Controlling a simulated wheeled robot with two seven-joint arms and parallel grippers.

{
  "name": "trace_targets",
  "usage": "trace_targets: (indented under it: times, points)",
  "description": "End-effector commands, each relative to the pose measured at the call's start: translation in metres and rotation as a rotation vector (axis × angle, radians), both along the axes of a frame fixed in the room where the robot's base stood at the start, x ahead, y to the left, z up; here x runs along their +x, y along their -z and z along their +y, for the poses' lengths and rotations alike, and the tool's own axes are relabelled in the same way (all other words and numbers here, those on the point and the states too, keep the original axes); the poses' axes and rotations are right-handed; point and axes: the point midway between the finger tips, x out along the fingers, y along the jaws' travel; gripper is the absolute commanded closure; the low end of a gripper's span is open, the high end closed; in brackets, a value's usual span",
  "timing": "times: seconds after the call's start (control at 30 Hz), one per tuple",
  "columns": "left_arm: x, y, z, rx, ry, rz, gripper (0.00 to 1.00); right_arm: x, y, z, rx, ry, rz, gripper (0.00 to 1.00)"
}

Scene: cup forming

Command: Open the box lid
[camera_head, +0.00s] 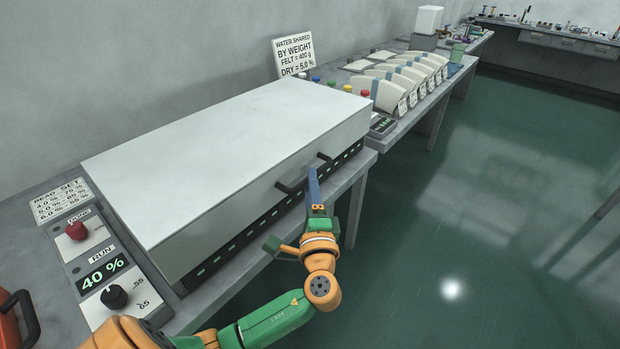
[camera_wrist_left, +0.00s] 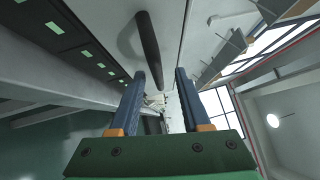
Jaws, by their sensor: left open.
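The box (camera_head: 215,243) is long and pale, with a flat white lid (camera_head: 225,145) lying level and shut. A black bar handle (camera_head: 290,188) stands out from its front side. The handle shows on both sides of my left gripper (camera_head: 313,174), which hides its middle in the head view. The left gripper is open and empty, with blue fingers pointing at the handle. In the left wrist view the handle (camera_wrist_left: 149,48) runs ahead of the fingers, and its near end appears between the two fingertips. I cannot tell whether a finger touches it. My right gripper is out of view.
A control panel (camera_head: 68,255) with a red button, a black knob and a "40 %" display sits left of the box. A sign (camera_head: 293,55) and several pale curved pieces (camera_head: 385,93) stand beyond it. The floor (camera_head: 450,220) on the right is clear.

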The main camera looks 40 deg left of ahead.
Motion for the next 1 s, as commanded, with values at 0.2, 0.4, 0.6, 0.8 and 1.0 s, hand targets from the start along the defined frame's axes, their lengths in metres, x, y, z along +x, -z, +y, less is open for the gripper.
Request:
trace_targets:
  times: [0.2,0.4,0.6,0.8,1.0]
  points:
    - [0.021,-0.004,0.018,-0.002,0.001,0.001,0.53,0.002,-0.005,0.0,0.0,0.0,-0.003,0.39]
    - [0.022,-0.003,0.019,-0.005,0.002,0.001,0.53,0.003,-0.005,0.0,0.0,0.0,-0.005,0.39]
    - [0.022,-0.003,0.018,-0.005,0.003,0.002,0.99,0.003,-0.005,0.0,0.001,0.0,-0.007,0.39]
    - [0.022,-0.003,0.018,-0.005,0.003,0.002,1.0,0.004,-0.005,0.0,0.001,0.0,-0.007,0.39]
    - [0.022,-0.003,0.018,-0.005,0.003,0.002,1.0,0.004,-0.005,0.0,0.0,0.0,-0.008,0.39]
